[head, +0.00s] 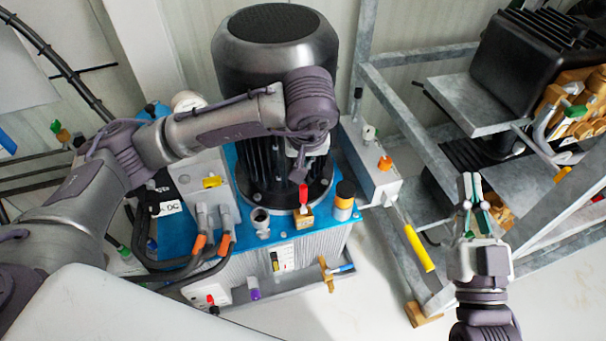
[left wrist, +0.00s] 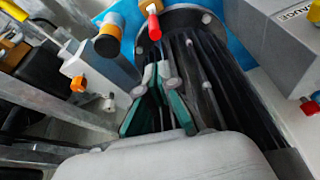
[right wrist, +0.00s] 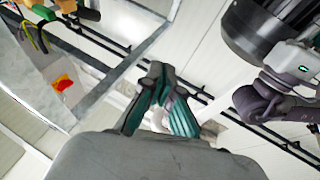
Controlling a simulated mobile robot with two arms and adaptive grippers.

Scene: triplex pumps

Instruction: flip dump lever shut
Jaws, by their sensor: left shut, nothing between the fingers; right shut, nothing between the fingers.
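A red lever (head: 304,194) stands upright on a brass block (head: 303,217) on the blue tank top, in front of the black motor. In the left wrist view the red lever (left wrist: 153,22) is just beyond my left fingertips, apart from them. No label shows, so I cannot tell for certain that it is the dump lever. My left gripper (left wrist: 160,72) is shut and empty beside the motor's fins; in the head view my wrist mostly hides it. My right gripper (head: 470,178) is shut and empty, raised at the right, well away from the red lever.
An orange-and-black cap (head: 344,200) stands right of the red lever. Orange-ended hoses (head: 212,242) are at its left. A yellow handle (head: 418,248) hangs by the grey metal frame (head: 405,120) at the right. The floor between tank and frame is partly clear.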

